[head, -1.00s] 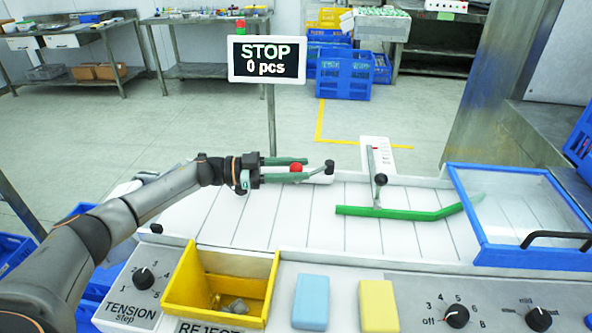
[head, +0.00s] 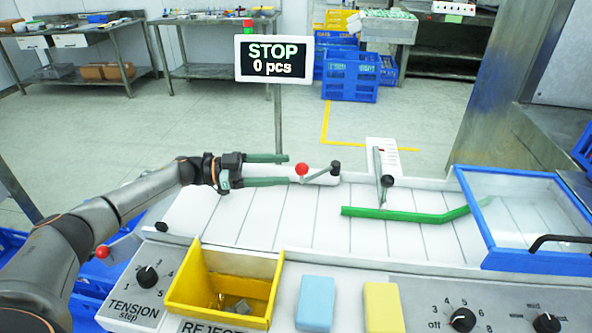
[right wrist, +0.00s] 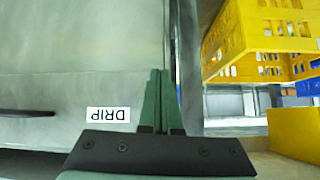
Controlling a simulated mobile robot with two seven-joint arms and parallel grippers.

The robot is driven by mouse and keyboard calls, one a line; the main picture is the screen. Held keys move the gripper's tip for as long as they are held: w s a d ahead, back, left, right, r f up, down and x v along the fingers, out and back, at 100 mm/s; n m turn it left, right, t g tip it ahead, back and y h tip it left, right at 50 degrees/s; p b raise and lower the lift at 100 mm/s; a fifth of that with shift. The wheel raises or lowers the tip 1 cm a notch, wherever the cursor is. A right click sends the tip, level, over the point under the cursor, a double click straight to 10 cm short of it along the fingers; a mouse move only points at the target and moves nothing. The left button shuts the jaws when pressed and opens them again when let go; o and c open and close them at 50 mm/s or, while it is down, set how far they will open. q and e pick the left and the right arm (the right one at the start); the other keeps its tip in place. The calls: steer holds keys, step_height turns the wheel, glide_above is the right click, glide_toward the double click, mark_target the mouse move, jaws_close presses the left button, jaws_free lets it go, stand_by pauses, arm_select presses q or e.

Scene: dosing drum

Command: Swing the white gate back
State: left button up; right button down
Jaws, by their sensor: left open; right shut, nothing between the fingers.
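A short white bar (head: 322,179), which looks like the white gate, lies at the far edge of the white slatted deck in the head view. A red ball knob (head: 302,169) and a grey lever with a dark end knob (head: 335,167) show at it. My left gripper (head: 288,170) is open, its green fingers pointing right. Whether a finger touches the bar cannot be told. My right gripper (right wrist: 159,74) is shut and empty in the right wrist view, before a grey panel labelled DRIP.
A green rail (head: 405,215) and an upright plate with a dark knob (head: 386,181) stand right on the deck. A blue-framed clear cover (head: 483,235) is farther right. A yellow reject bin (head: 222,305) sits in front. The screen (head: 287,58) reads STOP, 0 pcs.

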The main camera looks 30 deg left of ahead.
arm_select(q)
steer(key=v, duration=0.7)
steer(key=shift+b, duration=0.35)
